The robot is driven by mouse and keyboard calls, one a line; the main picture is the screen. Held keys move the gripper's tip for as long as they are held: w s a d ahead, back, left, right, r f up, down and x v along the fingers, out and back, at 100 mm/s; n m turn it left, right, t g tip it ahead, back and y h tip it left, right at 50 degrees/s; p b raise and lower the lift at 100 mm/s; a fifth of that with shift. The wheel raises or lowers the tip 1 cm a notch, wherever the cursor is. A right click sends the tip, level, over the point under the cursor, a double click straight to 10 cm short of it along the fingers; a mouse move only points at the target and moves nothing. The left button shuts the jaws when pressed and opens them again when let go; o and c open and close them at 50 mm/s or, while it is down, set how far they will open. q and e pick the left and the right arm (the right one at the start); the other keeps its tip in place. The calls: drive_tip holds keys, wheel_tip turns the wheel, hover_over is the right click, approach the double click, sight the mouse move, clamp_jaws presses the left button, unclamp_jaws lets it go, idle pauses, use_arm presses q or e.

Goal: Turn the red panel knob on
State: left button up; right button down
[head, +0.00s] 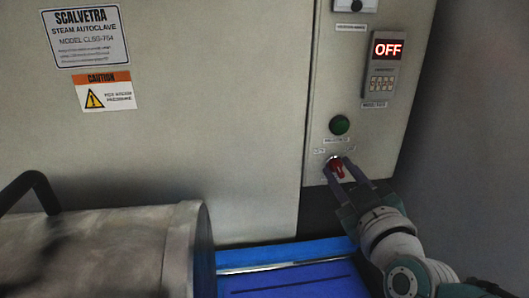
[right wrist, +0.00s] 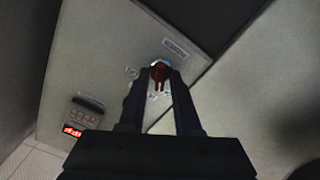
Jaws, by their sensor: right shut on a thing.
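The red knob (head: 336,168) sits low on the grey control panel (head: 322,100) of the autoclave. My right gripper (head: 338,166) is at the knob, with one finger on each side of it. In the right wrist view the red knob (right wrist: 159,72) shows between the tips of the two dark fingers, and the gripper (right wrist: 160,78) is shut on it. My left gripper is not in view.
A green button (head: 340,125) is just above the knob. A keypad unit (head: 382,83) is under the display. A large metal cylinder (head: 110,250) stands at the lower left. A blue tray (head: 290,282) lies below the panel.

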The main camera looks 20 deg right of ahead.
idle(0.3)
drive_tip(key=shift+m, duration=1.1)
drive_tip(key=m, duration=0.3)
drive_tip(key=shift+m, duration=0.3)
drive_tip(key=m, duration=0.5)
drive_tip(key=shift+d+m, duration=0.1)
drive_tip(key=shift+m, duration=0.3)
drive_tip(key=c, duration=0.9)
unclamp_jaws()
drive_tip(key=shift+s, duration=0.1)
